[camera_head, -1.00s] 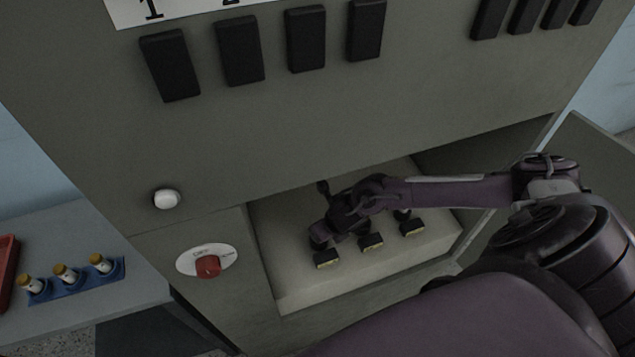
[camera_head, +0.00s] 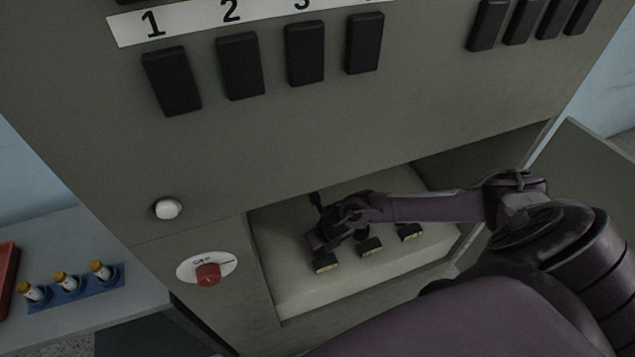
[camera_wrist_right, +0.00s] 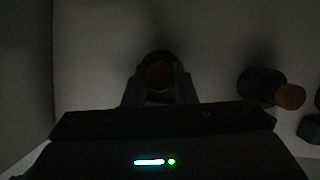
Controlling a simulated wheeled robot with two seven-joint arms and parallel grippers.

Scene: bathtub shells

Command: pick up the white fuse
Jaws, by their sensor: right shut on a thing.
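My right gripper (camera_head: 322,243) reaches into the open compartment of the grey cabinet, over the leftmost fuse holder (camera_head: 326,264). In the right wrist view, the gripper (camera_wrist_right: 159,88) has its fingers closed on either side of a round fuse (camera_wrist_right: 159,74) with a brownish end. The fuse seems to be at its holder, but whether it is seated cannot be told. Its body colour is lost in the dark. Fuses with pale bodies and yellowish ends (camera_head: 64,281) stand in a blue rack (camera_head: 75,292) at the left. My left gripper is not in view.
Two more holders (camera_head: 370,247) (camera_head: 411,232) sit to the right on the pale block (camera_head: 300,290). Another fuse (camera_wrist_right: 288,96) shows in the right wrist view. A red knob (camera_head: 208,274), a white knob (camera_head: 168,209) and black switches (camera_head: 240,66) are on the cabinet front.

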